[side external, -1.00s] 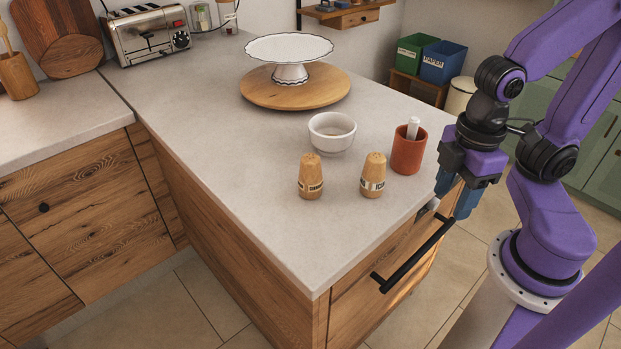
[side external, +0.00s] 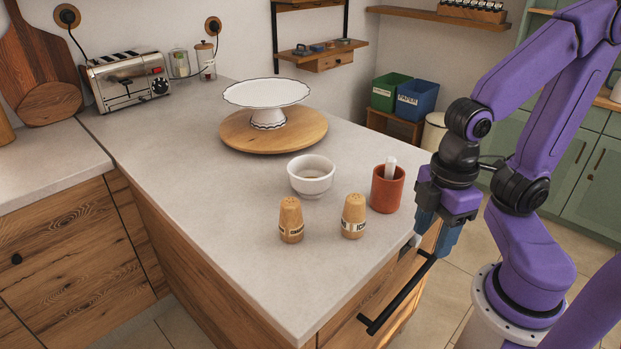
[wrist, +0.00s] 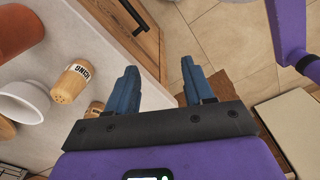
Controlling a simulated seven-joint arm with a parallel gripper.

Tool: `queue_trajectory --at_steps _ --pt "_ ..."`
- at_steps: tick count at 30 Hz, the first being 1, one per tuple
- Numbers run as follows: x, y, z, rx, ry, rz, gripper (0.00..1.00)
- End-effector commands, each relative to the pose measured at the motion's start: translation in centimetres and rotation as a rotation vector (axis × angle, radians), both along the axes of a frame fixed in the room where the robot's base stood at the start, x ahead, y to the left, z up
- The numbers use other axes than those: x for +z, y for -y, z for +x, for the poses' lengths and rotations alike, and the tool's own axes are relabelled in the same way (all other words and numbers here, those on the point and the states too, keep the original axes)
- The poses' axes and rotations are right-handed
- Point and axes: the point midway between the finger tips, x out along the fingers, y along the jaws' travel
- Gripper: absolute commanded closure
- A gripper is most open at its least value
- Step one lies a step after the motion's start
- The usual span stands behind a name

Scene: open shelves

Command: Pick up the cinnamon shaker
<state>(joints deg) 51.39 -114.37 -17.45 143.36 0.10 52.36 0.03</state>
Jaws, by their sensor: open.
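The cinnamon shaker (side external: 291,220) is a small wooden shaker with a rounded top and a pale label, upright on the counter. A like shaker marked ICING (side external: 353,216) stands to its right. In the wrist view the icing shaker (wrist: 72,82) is left of my fingers, and what looks like the cinnamon shaker (wrist: 94,108) is partly hidden behind my gripper body. My gripper (side external: 438,230) has blue fingers pointing down, beyond the counter's right edge, apart from both shakers. In the wrist view my gripper (wrist: 158,69) is open with nothing between its fingers.
A red-brown pot (side external: 387,189) with a white stick stands between the icing shaker and my gripper. A white bowl (side external: 311,176) is behind the shakers. A cake stand (side external: 267,94) sits on a wooden board farther back. The front counter is clear. A drawer handle (side external: 397,296) juts out below.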

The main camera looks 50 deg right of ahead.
Motion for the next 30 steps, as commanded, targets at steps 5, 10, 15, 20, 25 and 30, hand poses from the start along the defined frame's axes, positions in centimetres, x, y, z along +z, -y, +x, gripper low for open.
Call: queue_trajectory --at_steps 5,10,15,20,25,30 --pt "0.0 0.0 0.0 0.0 0.0 0.0 0.25" --pt "0.0 0.0 0.0 0.0 0.0 0.0 0.12" --pt "0.0 0.0 0.1 0.003 0.0 -0.004 0.12" --pt "-0.2 -1.0 1.9 0.059 0.006 -0.076 0.12" --pt "-0.7 -3.4 6.1 0.196 0.016 -0.259 0.12" --pt "-1.4 -6.4 10.6 0.346 0.018 -0.465 0.12"
